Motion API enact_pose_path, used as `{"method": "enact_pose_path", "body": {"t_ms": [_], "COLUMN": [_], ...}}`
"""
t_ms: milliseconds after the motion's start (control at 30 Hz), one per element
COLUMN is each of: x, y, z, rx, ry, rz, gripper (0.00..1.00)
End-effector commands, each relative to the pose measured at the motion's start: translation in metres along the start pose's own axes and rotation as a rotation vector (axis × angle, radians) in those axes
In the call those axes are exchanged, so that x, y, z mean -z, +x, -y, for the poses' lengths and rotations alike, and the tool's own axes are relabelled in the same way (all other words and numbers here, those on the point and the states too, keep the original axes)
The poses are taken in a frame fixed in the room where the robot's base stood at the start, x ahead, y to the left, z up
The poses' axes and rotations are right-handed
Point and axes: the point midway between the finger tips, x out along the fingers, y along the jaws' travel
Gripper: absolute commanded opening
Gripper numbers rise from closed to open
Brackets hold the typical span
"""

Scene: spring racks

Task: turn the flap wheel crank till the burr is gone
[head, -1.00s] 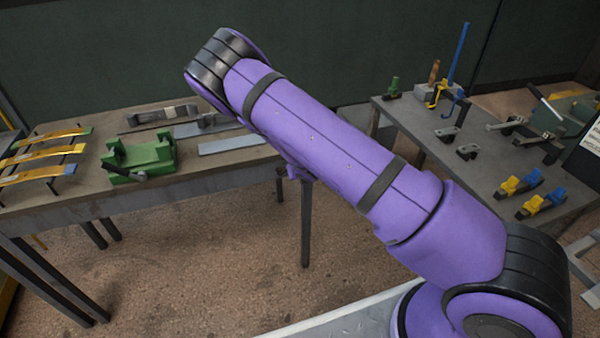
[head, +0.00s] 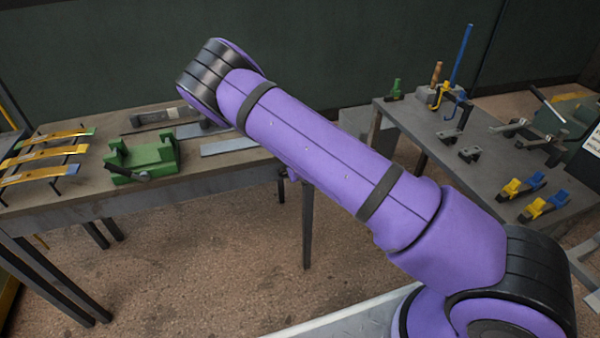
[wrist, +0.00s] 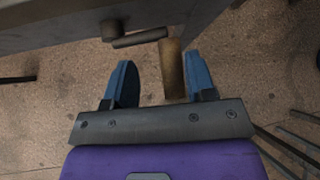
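In the wrist view my gripper (wrist: 159,66) is open, its two blue fingers spread wide. A tan, rod-like handle (wrist: 172,70) lies between the fingers, closer to the right one; I cannot tell whether it touches. Near its top end is a dark bar (wrist: 140,39), with a round dark hub (wrist: 111,28) at the left, which looks like the crank. The flap wheel and the burr cannot be made out. In the head view my purple arm hides the gripper and the crank.
The left bench (head: 60,208) holds a green fixture (head: 142,160) and a rack of yellow strips (head: 42,152). The right bench (head: 420,128) carries clamps and small yellow and blue parts (head: 522,187). A grey edge (wrist: 55,28) runs across the wrist view's top. Brown floor is open between benches.

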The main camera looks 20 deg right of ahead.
Motion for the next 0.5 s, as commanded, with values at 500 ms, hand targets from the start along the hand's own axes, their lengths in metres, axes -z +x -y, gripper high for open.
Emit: {"method": "enact_pose_path", "body": {"t_ms": [500], "x": [-0.001], "y": [-0.061], "z": [-0.001], "rx": [-0.001], "ry": [-0.001], "rz": [0.001], "gripper": [0.51]}}
